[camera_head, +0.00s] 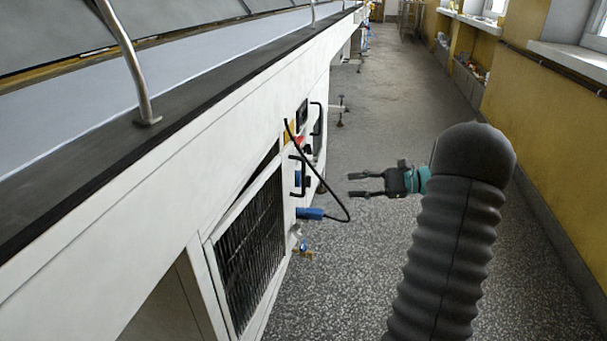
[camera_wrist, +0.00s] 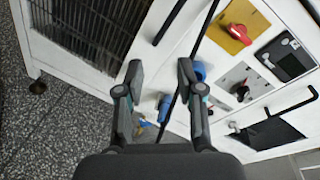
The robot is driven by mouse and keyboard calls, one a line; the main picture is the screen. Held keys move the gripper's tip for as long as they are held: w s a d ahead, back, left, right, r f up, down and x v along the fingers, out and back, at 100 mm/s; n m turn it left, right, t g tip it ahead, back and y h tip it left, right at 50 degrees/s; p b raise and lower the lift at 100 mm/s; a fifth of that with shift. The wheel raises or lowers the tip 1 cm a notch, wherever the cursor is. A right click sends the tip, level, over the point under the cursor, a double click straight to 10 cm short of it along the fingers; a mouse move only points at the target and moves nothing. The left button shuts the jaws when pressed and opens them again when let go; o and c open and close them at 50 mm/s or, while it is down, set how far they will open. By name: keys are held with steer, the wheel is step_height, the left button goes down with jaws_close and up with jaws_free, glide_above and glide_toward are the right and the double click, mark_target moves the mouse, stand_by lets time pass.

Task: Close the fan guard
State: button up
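The fan guard (camera_head: 250,251) is a dark slatted grille in a white frame, low on the side of the long white machine. A dark wedge-shaped gap shows along its top edge, so it stands slightly out from the machine. Part of the grille also shows at the upper left of the wrist view (camera_wrist: 92,28). My gripper (camera_head: 352,184) is open and empty, out over the aisle to the right of the guard and apart from it. In the wrist view its two fingers (camera_wrist: 160,72) are spread, with machine panel behind them.
A blue plug (camera_head: 310,214) with a looping black cable sticks out right of the guard. Black handles, a red switch (camera_wrist: 238,33) on a yellow plate and a dark display (camera_wrist: 287,58) are on the panel.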

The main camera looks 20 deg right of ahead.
steer(key=w+a+m, duration=0.2)
steer(key=a, duration=0.2)
steer(key=w+a+r+m, duration=0.1)
steer(key=w+a+m, duration=0.1)
steer(key=w+a, duration=0.1)
steer(key=w+a+r+m+t+y, duration=0.1)
steer(key=w+a+m, duration=0.1)
steer(key=a, duration=0.3)
steer(key=shift+w+a+r+m, duration=0.15)
steer(key=shift+w+m, duration=0.1)
steer(key=shift+m, duration=0.15)
jaws_close()
